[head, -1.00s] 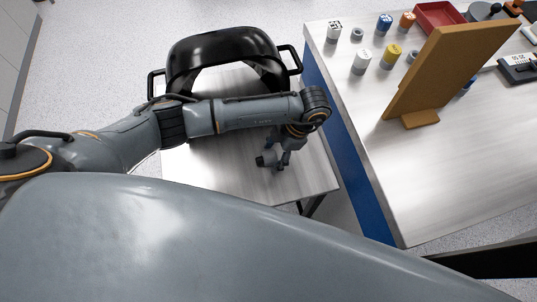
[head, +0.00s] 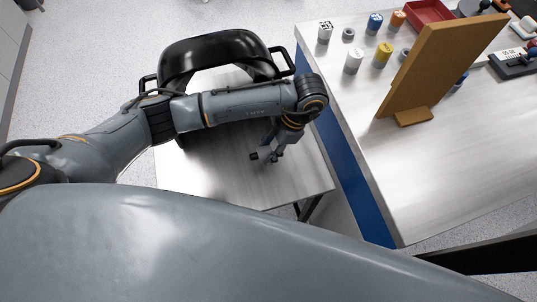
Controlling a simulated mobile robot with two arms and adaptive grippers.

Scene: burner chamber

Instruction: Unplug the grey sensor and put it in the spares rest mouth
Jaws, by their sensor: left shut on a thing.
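My left gripper (head: 268,155) hangs from the arm that crosses in front of the black domed chamber (head: 218,46). It is above the pale metal stand top (head: 300,180), to the right of the chamber's opening. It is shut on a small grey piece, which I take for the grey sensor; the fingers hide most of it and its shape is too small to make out. My forearm covers much of the chamber's opening. I cannot pick out the spares rest mouth with certainty. My right gripper is not in view.
A table (head: 440,170) with a blue side stands to the right, across a narrow gap. It bears an upright brown board (head: 440,70), a white pot (head: 353,60), a yellow pot (head: 382,54), a grey ring (head: 348,34) and a red tray (head: 428,12). Its front is clear.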

